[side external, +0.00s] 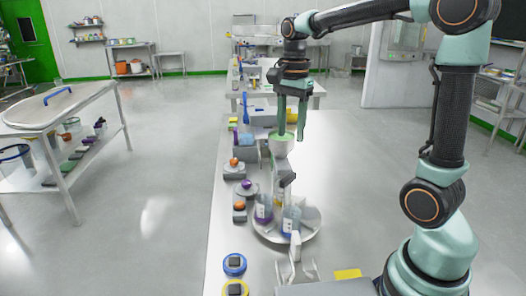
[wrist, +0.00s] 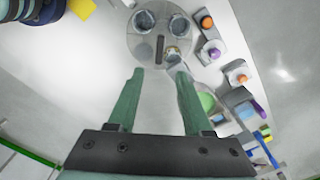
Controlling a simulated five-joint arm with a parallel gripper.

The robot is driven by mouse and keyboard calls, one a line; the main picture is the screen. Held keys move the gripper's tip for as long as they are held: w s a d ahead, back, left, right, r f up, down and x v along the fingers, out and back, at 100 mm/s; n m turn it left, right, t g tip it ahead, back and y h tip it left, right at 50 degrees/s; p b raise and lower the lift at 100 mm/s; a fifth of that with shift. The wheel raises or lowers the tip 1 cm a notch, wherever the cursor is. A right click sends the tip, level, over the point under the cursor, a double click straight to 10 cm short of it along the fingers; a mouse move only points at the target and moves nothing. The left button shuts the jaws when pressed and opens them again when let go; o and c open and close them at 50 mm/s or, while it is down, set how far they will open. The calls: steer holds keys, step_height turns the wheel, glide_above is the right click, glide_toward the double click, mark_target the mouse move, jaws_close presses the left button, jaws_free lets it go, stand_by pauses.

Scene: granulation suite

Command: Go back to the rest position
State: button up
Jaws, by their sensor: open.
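My gripper (side external: 291,136) hangs from the dark wrist, fingers pointing down over the long bench. Its two green fingers are spread with nothing seen between them. In the wrist view the open gripper (wrist: 158,75) has its fingertips near the edge of a round grey tray. A white cup with green contents (side external: 281,147) stands close to the fingers in the side view; in the wrist view a green round shape (wrist: 207,101) lies just outside the right finger. I cannot tell whether anything touches.
The round tray (side external: 312,225) holds bottles with bluish contents (side external: 291,220). Small grey stands with orange and purple knobs (side external: 234,165) line the bench's left edge. A blue ring (side external: 234,264) and yellow ring (side external: 235,289) lie in front.

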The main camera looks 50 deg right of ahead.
steer(key=s+a+f+n+t, duration=0.1)
steer(key=s+a+n+t, duration=0.4)
steer(key=n, duration=1.2)
steer(key=s+a, duration=0.2)
steer(key=a, duration=0.2)
steer(key=shift+a+f+n+t, duration=0.2)
steer(key=shift+n+t, duration=0.1)
steer(key=shift+n, duration=0.1)
